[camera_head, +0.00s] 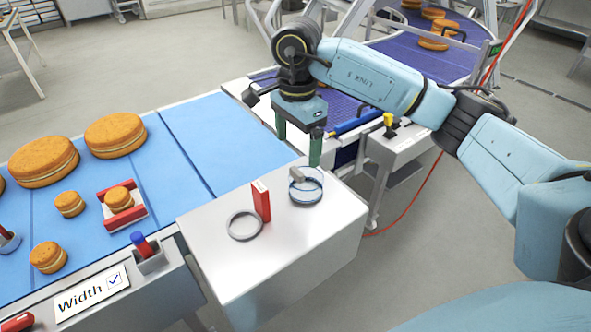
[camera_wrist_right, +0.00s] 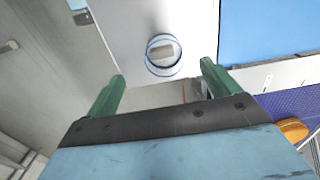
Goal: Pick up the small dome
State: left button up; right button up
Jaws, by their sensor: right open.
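The small dome (camera_head: 306,190) looks like a clear, round, blue-edged piece with a small grey-brown block at it. It stands on the white table top (camera_head: 330,235) near its far right corner. In the wrist view the dome (camera_wrist_right: 163,68) lies beyond my fingertips, between their lines. My right gripper (camera_head: 298,148) points down with its green fingers apart and nothing between them. It is above and behind the dome in the head view, and apart from it. The right gripper's fingers also show in the wrist view (camera_wrist_right: 162,75). My left gripper is not in view.
A red upright block (camera_head: 261,201) and a grey ring (camera_head: 244,238) are left of the dome. A blue belt (camera_head: 215,125) with several filled rounds lies left. A purple conveyor (camera_head: 400,52) runs behind my right arm. The table's front part is clear.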

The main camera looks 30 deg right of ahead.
aim_at(298, 172)
jog(key=f, duration=0.6)
jog(key=shift+s+f, duration=0.1)
jog(key=shift+s, duration=0.2)
jog(key=shift+f, duration=0.3)
jog(key=shift+w+d+f+p, duration=0.1)
jog(key=shift+w+f+p, duration=0.1)
jog(key=shift+f, duration=0.45)
jog(key=shift+w+d+f+p, duration=0.1)
jog(key=shift+f+p, duration=0.1)
jog(key=shift+f, duration=0.4)
notch_tip(298, 172, down, 2)
jog(key=shift+w+f, duration=0.15)
jog(key=shift+f, duration=0.3)
jog(key=shift+c, duration=0.3)
jog(key=c, duration=0.8)
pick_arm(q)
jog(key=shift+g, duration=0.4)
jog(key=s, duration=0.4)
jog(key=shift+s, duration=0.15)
pick_arm(e)
notch_tip(298, 172, up, 10)
jog(key=shift+r, duration=0.1)
jog(key=shift+c, duration=0.2)
